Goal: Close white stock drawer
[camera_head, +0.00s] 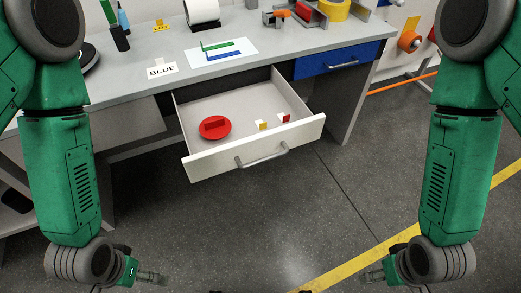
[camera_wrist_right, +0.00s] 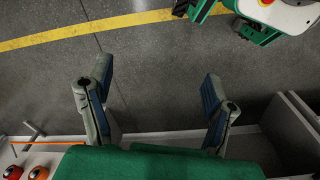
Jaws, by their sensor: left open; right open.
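The white stock drawer (camera_head: 225,163) is pulled out below the desk in the head view. Its grey bar handle (camera_head: 262,158) is on the front panel. Inside lie a red round dish (camera_head: 223,127) with a red block on it and two small blocks, one yellow (camera_head: 263,126) and one red and white (camera_head: 284,118). My left gripper (camera_head: 152,278) is low at the left, below and apart from the drawer. My right gripper (camera_head: 372,277) is low at the right, also apart from it. In the right wrist view my right gripper (camera_wrist_right: 155,90) is open and empty over the floor.
The grey desk (camera_head: 120,75) carries a BLUE label (camera_head: 162,70), a sheet with coloured bars (camera_head: 222,50) and a paper roll (camera_head: 202,12). A blue drawer (camera_head: 337,60) is shut at the right. The floor before the drawer is clear.

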